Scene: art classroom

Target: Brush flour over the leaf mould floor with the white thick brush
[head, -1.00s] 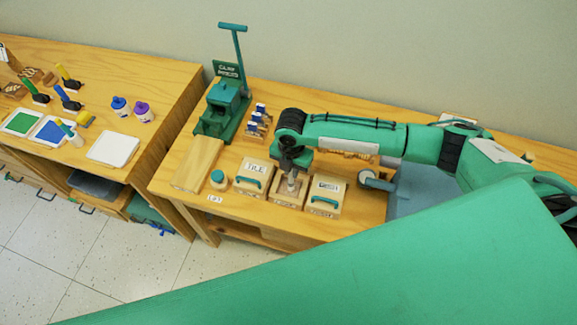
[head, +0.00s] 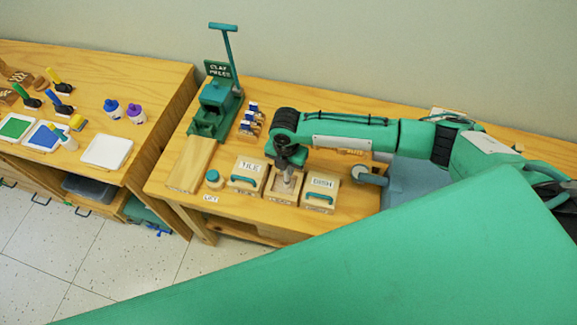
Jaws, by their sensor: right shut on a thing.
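My right gripper (head: 288,168) points down over the open middle mould (head: 283,197), between the boxes marked TILE (head: 249,167) and DISH (head: 322,183). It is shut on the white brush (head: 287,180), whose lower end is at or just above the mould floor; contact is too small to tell. The gripper and brush hide part of the floor, and a leaf shape or flour cannot be made out. My left gripper is not in view.
A green clay press (head: 215,108) stands at the back left, with small blue-and-white containers (head: 250,120) beside it. A wooden board (head: 193,165) and a round green-topped jar (head: 213,179) are left of the boxes. A side table (head: 150,85) holds paints.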

